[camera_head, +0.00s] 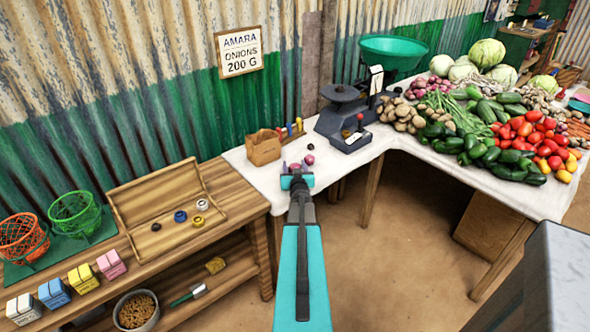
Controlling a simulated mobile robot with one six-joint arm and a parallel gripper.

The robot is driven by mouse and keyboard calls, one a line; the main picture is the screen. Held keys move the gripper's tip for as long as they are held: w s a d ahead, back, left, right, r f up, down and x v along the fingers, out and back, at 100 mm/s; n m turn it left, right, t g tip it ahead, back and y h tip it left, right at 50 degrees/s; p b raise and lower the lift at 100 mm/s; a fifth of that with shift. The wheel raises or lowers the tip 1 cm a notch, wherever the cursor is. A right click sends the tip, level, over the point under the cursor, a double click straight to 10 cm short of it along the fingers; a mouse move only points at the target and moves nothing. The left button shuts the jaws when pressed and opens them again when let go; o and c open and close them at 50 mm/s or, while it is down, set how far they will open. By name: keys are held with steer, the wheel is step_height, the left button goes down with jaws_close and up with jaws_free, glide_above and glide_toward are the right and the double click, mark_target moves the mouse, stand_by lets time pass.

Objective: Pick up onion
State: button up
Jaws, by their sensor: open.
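A small purple onion (309,159) lies on the white-covered table near its front left part. Another purple, round thing that looks like an onion (295,167) shows right at the tips of my gripper (297,181), partly hidden by it. My gripper is open at the table's front edge, reaching up from the bottom of the picture. I cannot tell whether that second onion is between the fingers or just beyond them. A heap of red onions (418,88) lies farther back, by the scale.
A paper bag (263,147) stands left of the onions. A dark scale with a green pan (392,47) stands behind right. Potatoes, cucumbers and tomatoes (535,135) cover the right table. A wooden bench (225,182) with a tray adjoins left. A sign reads "AMARA ONIONS 200 G" (239,52).

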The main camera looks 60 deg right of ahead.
steer(key=shift+x, duration=1.15)
steer(key=c, duration=0.8)
steer(key=shift+r, duration=0.15)
steer(key=shift+r, duration=0.5)
steer(key=r, duration=0.1)
steer(key=s+r+p, duration=0.1)
steer(key=shift+r, duration=0.3)
steer(key=s, duration=0.5)
steer(key=s+p, duration=0.1)
steer(key=s, duration=0.4)
steer(key=s+r, duration=0.1)
steer(key=s, duration=0.4)
steer(key=shift+p, duration=0.4)
steer(key=shift+a+r, duration=0.1)
